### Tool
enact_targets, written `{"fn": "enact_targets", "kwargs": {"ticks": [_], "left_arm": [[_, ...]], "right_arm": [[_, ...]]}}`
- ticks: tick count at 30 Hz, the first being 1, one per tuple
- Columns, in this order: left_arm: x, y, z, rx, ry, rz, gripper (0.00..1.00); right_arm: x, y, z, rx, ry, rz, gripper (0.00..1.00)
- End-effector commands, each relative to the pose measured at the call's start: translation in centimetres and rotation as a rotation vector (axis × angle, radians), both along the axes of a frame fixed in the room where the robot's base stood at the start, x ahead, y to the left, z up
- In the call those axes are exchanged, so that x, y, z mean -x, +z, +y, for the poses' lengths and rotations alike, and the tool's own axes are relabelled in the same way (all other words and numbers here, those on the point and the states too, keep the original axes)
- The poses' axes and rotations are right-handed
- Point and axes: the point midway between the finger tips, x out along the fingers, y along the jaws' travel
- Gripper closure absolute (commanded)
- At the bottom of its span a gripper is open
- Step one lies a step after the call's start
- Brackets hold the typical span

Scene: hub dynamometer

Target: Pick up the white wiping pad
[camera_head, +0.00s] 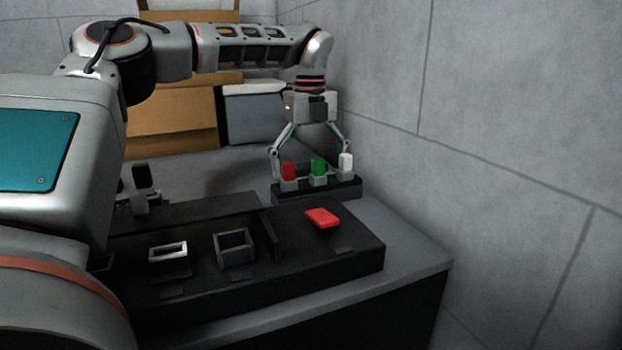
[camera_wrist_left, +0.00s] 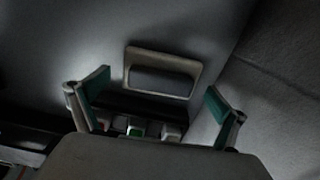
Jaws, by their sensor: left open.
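In the left wrist view a pale, off-white rectangular plate with a dark grey rounded block on it (camera_wrist_left: 131,58) looks like the wiping pad. It lies on the grey surface behind a dark rack. In the head view the pad is mostly hidden behind the rack's items; I cannot make out its pale part there. My left gripper (camera_head: 311,158) points down over this area, its fingers spread wide and empty. In the left wrist view the gripper (camera_wrist_left: 158,101) has a finger on each side, with the pad beyond and between them. My right gripper is not in view.
The dark rack (camera_head: 330,192) holds red (camera_head: 288,170), green (camera_head: 318,167) and white (camera_head: 346,162) pieces close to the fingers. A black fixture (camera_head: 350,262) with two square sockets and a red block (camera_head: 322,218) stands in front. A grey wall (camera_head: 500,130) rises at right.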

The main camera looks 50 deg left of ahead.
Motion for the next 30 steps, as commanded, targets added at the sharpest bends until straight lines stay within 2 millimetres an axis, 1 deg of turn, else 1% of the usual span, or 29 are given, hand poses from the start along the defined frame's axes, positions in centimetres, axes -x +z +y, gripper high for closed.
{"fn": "enact_targets", "kwargs": {"ticks": [7, 8, 9, 12, 23, 26, 29, 30], "left_arm": [[0.0, 0.0, 0.0, 0.000, 0.000, -0.003, 0.01], [0.0, 0.0, 0.0, 0.000, 0.000, -0.003, 0.08], [0.0, 0.0, 0.0, 0.000, 0.000, -0.003, 0.19], [0.0, 0.0, 0.0, 0.000, 0.000, -0.002, 0.42], [0.0, 0.1, 0.0, -0.001, 0.000, -0.002, 0.42], [0.0, 0.7, 0.0, 0.000, -0.001, -0.003, 0.42], [0.0, 1.8, 0.0, -0.001, 0.001, -0.004, 0.42], [0.0, 2.5, 0.0, -0.002, 0.001, -0.006, 0.42]], "right_arm": [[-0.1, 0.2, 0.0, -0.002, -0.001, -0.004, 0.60], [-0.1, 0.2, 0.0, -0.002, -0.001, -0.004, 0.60], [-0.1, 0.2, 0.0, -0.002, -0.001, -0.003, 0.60], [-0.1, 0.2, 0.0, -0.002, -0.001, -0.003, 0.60], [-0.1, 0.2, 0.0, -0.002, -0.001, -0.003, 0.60], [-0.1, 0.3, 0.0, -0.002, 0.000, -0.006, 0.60], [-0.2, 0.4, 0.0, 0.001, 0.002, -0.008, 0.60], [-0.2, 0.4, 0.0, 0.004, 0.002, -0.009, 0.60]]}}
